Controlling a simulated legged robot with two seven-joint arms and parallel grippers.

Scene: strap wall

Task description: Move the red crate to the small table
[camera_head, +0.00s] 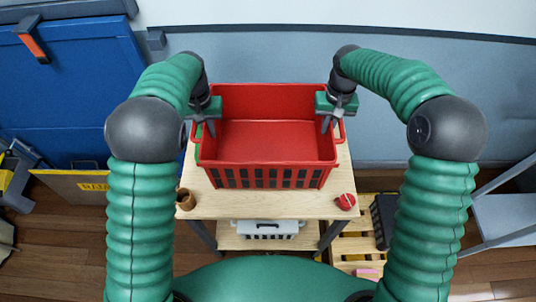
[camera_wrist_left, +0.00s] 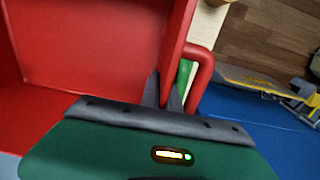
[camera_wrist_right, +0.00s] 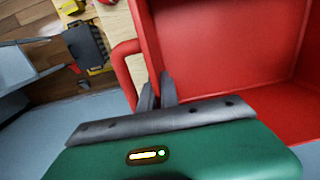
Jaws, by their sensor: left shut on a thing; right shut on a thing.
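The red crate (camera_head: 265,150) is open-topped and looks empty, with slotted sides. It is over the top of a light wooden table (camera_head: 262,207); I cannot tell whether it rests on the wood or hangs just above it. My left gripper (camera_head: 208,127) is shut on the crate's left side at the handle, and the red handle (camera_wrist_left: 203,75) shows beside its fingers in the left wrist view. My right gripper (camera_head: 329,122) is shut on the crate's right side, beside the other handle (camera_wrist_right: 123,65) in the right wrist view.
A brown cup (camera_head: 186,199) stands at the table's left front and a small red object (camera_head: 345,201) at its right front. A white and grey box (camera_head: 266,229) is on the lower shelf. A wooden pallet (camera_head: 355,246) with a dark case (camera_head: 384,220) lies to the right.

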